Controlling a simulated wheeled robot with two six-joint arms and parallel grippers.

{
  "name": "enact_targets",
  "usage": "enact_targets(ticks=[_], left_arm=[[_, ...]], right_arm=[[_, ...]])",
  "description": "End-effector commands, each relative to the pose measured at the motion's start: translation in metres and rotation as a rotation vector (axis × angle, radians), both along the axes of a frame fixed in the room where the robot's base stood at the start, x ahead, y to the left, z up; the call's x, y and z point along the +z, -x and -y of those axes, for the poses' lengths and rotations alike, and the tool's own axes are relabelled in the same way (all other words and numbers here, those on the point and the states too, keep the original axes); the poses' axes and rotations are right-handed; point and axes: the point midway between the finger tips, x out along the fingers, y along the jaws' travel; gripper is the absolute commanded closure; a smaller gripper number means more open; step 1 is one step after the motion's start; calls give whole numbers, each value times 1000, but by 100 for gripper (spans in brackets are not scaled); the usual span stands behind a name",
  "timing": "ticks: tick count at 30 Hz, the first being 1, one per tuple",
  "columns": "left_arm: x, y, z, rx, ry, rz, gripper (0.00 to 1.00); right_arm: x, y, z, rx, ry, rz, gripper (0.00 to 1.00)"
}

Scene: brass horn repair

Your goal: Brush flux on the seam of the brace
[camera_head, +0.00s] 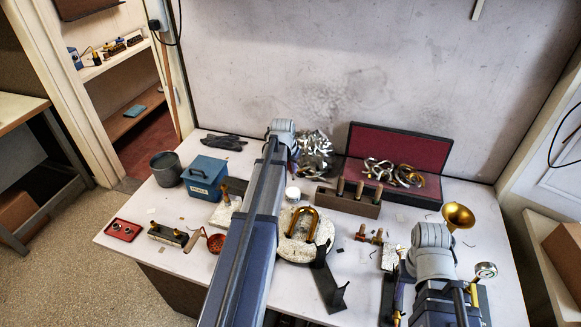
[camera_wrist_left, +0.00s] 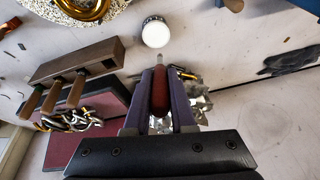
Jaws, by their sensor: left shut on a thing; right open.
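In the left wrist view my left gripper (camera_wrist_left: 160,105) is shut on a brush-like tool with a reddish-brown handle (camera_wrist_left: 159,88). Its narrow tip points toward a small round white-topped jar (camera_wrist_left: 155,32) and looks just short of it; height is unclear. The jar also shows in the head view (camera_head: 292,194), right of my left forearm, which hides the left gripper there. A U-shaped brass piece (camera_head: 303,224) stands on a round whitish block (camera_head: 292,249). Which piece is the brace, and its seam, I cannot tell. My right arm is at the lower right; its fingers are hidden.
A wooden block with upright handles (camera_head: 348,203) stands behind the brass piece. An open red-lined case (camera_head: 392,154) holds metal tubing. A blue box (camera_head: 204,178), a grey pot (camera_head: 166,168) and a red tray (camera_head: 123,230) are left. A brass bell (camera_head: 458,216) stands right.

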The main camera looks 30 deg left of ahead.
Motion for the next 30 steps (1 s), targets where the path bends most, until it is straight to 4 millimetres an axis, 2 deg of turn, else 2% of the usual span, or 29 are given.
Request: enact_targets(ticks=[15, 30], left_arm=[[-51, 0, 0, 1, 0, -1, 100], [-53, 0, 0, 1, 0, -1, 100]], right_arm=[[-51, 0, 0, -2, 0, 0, 50], [-53, 0, 0, -2, 0, 0, 50]])
